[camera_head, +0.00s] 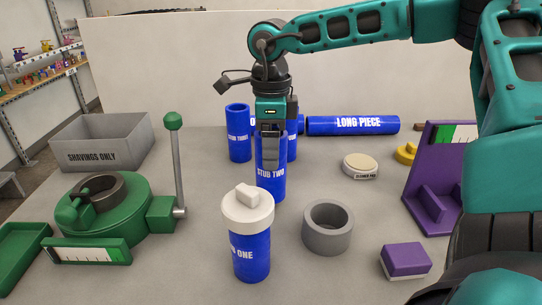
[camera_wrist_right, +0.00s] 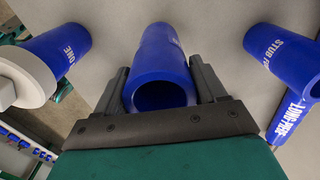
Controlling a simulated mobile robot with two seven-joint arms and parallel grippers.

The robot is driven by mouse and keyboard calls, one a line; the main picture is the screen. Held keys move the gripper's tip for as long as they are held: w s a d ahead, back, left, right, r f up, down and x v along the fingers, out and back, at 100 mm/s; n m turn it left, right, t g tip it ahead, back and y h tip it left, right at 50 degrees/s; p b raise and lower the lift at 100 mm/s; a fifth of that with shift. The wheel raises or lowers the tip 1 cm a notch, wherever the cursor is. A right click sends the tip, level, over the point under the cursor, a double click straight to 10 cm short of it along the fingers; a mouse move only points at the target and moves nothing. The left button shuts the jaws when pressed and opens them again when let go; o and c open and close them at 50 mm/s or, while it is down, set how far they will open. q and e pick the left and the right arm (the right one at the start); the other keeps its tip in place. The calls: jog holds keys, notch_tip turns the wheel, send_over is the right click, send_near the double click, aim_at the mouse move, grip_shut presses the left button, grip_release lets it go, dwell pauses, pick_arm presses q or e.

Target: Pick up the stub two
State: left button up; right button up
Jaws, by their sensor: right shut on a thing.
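Stub two (camera_head: 271,186) is a blue upright tube with white lettering, in the middle of the cart top in the head view. My right gripper (camera_head: 270,150) comes down on it from above and is shut on its upper part. In the right wrist view the tube (camera_wrist_right: 160,60) sits between the two dark fingers of the gripper (camera_wrist_right: 163,85), its open end facing the camera. I cannot tell whether its base touches the cart top. My left gripper is not in view.
Stub one (camera_head: 250,255) with a white cap stands in front, beside a grey ring (camera_head: 328,228). Stub three (camera_head: 238,133), another blue stub (camera_head: 292,145) and the long piece (camera_head: 352,125) are behind. A green clamp (camera_head: 120,220) is left, a purple stand (camera_head: 432,190) right.

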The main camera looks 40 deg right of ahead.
notch_tip(320, 180, up, 17)
jog(key=p, duration=0.1)
jog(key=shift+r, duration=0.2)
jog(key=shift+s, duration=0.1)
